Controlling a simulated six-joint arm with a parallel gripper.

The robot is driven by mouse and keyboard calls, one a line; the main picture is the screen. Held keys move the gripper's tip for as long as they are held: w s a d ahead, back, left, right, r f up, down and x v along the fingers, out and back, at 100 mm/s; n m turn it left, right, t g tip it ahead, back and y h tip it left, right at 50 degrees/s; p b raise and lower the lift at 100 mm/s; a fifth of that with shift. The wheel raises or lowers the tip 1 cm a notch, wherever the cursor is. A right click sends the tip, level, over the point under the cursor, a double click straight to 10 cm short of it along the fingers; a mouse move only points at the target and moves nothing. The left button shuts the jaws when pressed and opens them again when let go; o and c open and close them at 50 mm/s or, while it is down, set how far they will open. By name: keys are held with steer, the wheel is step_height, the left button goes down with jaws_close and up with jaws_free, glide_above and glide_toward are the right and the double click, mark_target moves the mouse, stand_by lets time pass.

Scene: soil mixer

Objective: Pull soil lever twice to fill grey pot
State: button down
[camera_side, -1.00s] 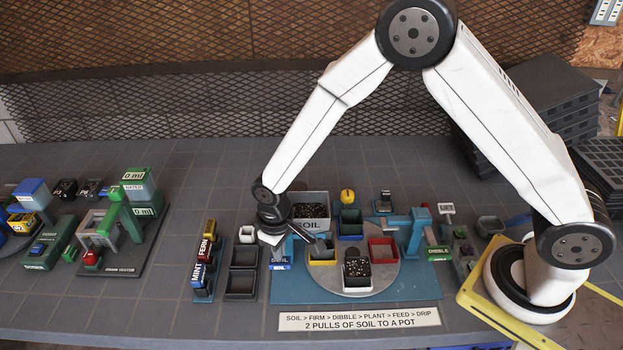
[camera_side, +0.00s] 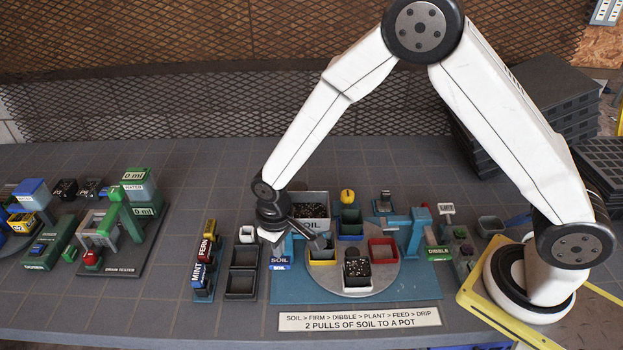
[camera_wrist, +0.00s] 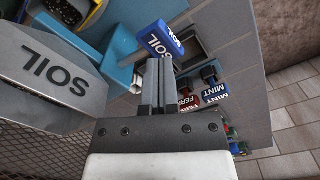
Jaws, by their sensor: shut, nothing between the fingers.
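The soil lever (camera_side: 280,263) has a blue SOIL handle at the left front of the soil hopper (camera_side: 311,224). My gripper (camera_side: 278,250) is just above that handle. In the wrist view, my gripper's fingers (camera_wrist: 160,68) are shut and empty, with their tips by the blue handle (camera_wrist: 158,42); I cannot tell whether they touch it. The grey pot (camera_side: 357,282) stands at the front of the round turntable (camera_side: 392,275) and holds dark, speckled soil. The grey hopper also shows in the wrist view (camera_wrist: 55,85).
Dark trays (camera_side: 241,285) and the FERN and MINT blocks (camera_side: 203,260) lie to the left. The dibble station (camera_side: 415,230) stands to the right.

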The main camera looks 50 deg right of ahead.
mark_target(280, 260)
steer(key=shift+f, duration=0.3)
steer(key=shift+f, duration=2.15)
steer(key=shift+r, duration=2.45)
steer(key=shift+r, duration=2.5)
